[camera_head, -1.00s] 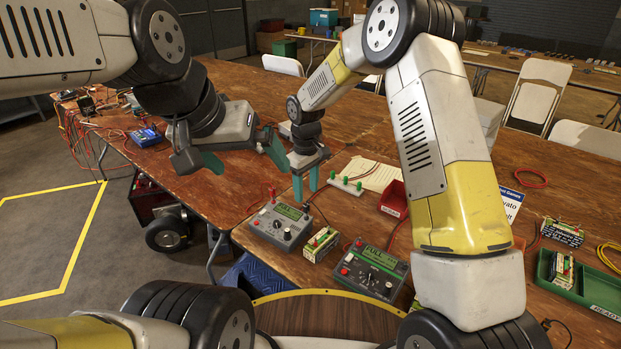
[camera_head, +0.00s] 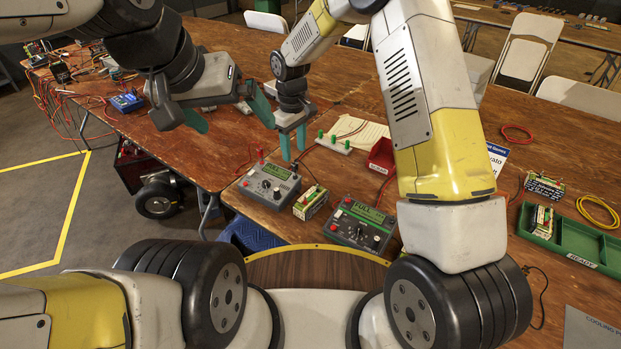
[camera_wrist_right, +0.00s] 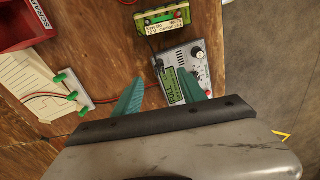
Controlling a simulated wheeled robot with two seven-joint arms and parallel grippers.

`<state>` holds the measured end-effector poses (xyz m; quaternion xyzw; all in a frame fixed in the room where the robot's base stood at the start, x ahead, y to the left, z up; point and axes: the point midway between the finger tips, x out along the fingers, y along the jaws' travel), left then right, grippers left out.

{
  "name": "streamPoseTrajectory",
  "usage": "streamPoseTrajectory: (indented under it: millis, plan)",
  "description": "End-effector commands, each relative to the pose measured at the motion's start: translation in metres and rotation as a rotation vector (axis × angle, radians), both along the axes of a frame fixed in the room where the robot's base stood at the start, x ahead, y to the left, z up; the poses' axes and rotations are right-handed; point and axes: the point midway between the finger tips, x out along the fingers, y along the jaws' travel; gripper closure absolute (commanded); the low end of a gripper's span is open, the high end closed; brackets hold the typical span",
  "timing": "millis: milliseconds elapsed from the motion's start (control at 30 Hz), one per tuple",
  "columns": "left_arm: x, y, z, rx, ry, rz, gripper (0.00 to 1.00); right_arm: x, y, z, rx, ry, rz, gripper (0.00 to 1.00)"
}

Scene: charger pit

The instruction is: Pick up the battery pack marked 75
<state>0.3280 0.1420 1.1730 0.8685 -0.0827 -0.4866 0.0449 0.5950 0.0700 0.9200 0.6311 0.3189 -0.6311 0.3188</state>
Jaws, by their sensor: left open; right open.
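One battery pack (camera_head: 311,202) stands on the table between two chargers, a grey one (camera_head: 270,185) and a dark one (camera_head: 358,224). It also shows at the top of the right wrist view (camera_wrist_right: 163,20); its small print is hard to read. A second pack (camera_head: 542,221) is in the green tray and a third (camera_head: 544,186) stands behind that tray; I cannot read their numbers. My right gripper (camera_head: 293,153) is open and empty, pointing down above the table near the grey charger. My left gripper (camera_head: 238,127) is open and empty, further left over the table.
The green tray (camera_head: 585,244) is at the right, beside a yellow cable coil (camera_head: 598,212). A red bin (camera_head: 382,155) and a white strip with green knobs (camera_head: 334,143) lie behind the chargers. Red wires and equipment fill the far left table.

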Motion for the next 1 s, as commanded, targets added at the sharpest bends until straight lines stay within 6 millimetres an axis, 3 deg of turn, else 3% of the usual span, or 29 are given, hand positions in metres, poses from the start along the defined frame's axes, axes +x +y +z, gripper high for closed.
streamPoseTrajectory:
  millis: [367,500,567,667,1000]
  plan:
    - [0.000,0.000,0.000,0.000,0.000,0.000,0.00,0.000,0.000,0.000,0.000,0.000,0.000,0.51]
    - [0.000,0.000,0.000,0.000,0.000,0.000,0.00,-0.001,-0.001,-0.002,0.000,0.000,-0.031,0.29]
    - [0.000,0.000,0.000,0.000,0.000,0.000,0.00,-0.004,-0.003,-0.005,-0.001,0.000,-0.090,0.29]
    - [0.000,0.000,0.000,0.000,0.000,0.000,0.00,-0.011,-0.009,-0.014,-0.004,0.000,-0.269,0.29]
    - [0.000,0.000,0.000,0.000,0.000,0.000,0.00,-0.047,-0.038,-0.052,-0.005,-0.003,-1.139,0.29]
